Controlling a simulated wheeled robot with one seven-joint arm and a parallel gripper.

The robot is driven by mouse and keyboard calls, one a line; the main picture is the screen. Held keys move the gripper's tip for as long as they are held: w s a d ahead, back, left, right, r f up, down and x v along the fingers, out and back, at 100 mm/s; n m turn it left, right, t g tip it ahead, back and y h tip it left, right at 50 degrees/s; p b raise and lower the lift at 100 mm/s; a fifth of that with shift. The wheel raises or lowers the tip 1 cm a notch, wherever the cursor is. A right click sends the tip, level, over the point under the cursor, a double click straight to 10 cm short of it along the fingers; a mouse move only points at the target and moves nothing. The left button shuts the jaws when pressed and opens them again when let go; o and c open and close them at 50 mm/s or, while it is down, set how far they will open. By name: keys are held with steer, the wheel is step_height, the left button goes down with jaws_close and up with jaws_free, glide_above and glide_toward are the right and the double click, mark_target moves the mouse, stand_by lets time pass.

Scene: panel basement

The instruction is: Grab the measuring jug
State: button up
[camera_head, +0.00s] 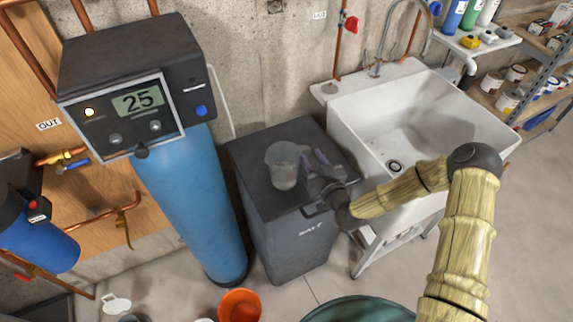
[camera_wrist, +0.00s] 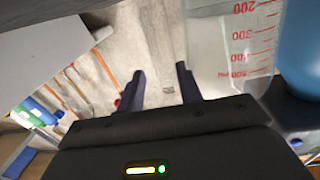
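The measuring jug (camera_head: 284,168) is a clear, see-through vessel standing on the dark grey lid of the salt bin (camera_head: 262,197). In the wrist view the jug (camera_wrist: 233,42) shows close up at the upper right, with red scale marks and numbers. My gripper (camera_head: 313,158) is just right of the jug in the head view, above the bin lid. In the wrist view its two dark fingers (camera_wrist: 160,70) are spread with nothing between them. The jug is outside the gap, beyond the right finger. Whether that finger touches the jug cannot be told.
A tall blue tank (camera_head: 190,190) with a black control head stands left of the bin. A white sink (camera_head: 420,115) with a tap stands to the right. An orange bucket (camera_head: 240,304) and a green round container (camera_head: 358,308) are on the floor in front.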

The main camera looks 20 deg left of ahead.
steer(key=shift+w+a, duration=0.45)
steer(key=shift+w, duration=0.1)
jaws_close()
